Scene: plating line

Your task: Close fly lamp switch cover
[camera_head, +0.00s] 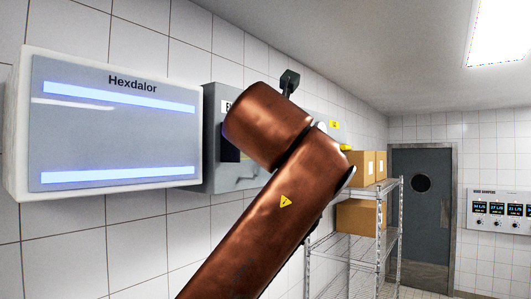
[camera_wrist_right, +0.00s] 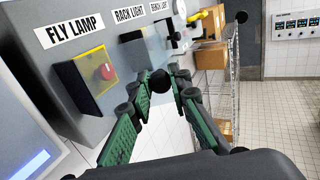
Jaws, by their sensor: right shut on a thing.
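The fly lamp switch (camera_wrist_right: 86,82) is a dark box with a yellow-edged face and a red button, under a "FLY LAMP" label on a grey panel (camera_wrist_right: 45,60). The yellowish face looks like the cover lying over the front, but I cannot be sure. My right gripper (camera_wrist_right: 164,82) is to the right of this switch and apart from it, its green-padded fingers near the rack light switch (camera_wrist_right: 133,45). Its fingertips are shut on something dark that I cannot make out. In the head view my copper-coloured arm hides this gripper and most of the panel (camera_head: 213,160). My left gripper is not seen.
A white-framed "Hexdalor" lamp unit (camera_head: 118,135) juts from the wall left of the panel. A wire shelf (camera_head: 345,247) with cardboard boxes (camera_head: 361,168) stands beyond my arm. A grey door (camera_head: 421,215) and a gauge panel (camera_head: 497,209) are farther back.

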